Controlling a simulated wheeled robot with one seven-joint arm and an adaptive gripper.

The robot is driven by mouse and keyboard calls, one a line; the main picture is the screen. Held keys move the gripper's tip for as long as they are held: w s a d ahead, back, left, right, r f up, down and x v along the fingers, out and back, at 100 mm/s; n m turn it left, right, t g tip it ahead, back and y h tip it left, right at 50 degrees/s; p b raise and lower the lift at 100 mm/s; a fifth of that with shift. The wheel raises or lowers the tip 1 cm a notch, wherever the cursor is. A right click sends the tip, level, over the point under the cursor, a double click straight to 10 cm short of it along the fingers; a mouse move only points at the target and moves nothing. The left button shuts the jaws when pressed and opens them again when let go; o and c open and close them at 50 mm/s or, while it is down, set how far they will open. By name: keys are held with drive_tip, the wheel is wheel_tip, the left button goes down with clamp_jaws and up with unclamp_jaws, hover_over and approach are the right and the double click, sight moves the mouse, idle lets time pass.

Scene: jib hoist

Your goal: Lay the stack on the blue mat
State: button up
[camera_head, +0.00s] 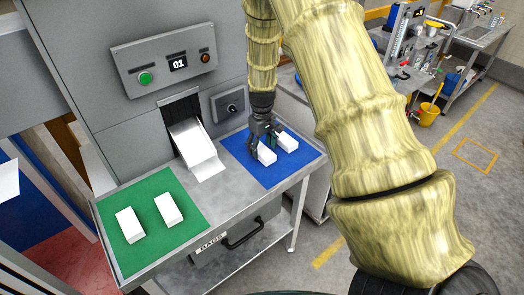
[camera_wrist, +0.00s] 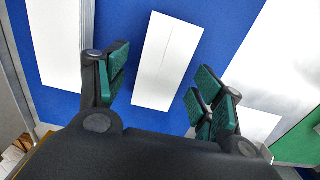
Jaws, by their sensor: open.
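The blue mat (camera_head: 238,152) lies on the steel bench right of the chute, with two white stacks on it. My gripper (camera_head: 263,146) is low over the mat at the nearer stack (camera_head: 267,157). In the wrist view that stack (camera_wrist: 168,58) lies flat on the blue mat (camera_wrist: 218,45), ahead of and between my spread fingers (camera_wrist: 160,72). My fingers are open, with blue mat visible between them and the stack. The farther stack (camera_head: 287,142) lies just beyond, at the left in the wrist view (camera_wrist: 55,42).
A green mat (camera_head: 150,250) at the bench's left holds two more white stacks (camera_head: 130,224) (camera_head: 168,208). A pale chute (camera_head: 195,148) slopes from a grey machine (camera_head: 120,110) between the mats. A drawer handle (camera_head: 243,236) sticks out below the bench front.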

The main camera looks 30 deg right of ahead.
sight(262, 150)
wheel_tip(262, 150, up, 10)
drive_tip(key=b, duration=0.3)
drive_tip(key=shift+r, duration=0.15)
idle(0.6)
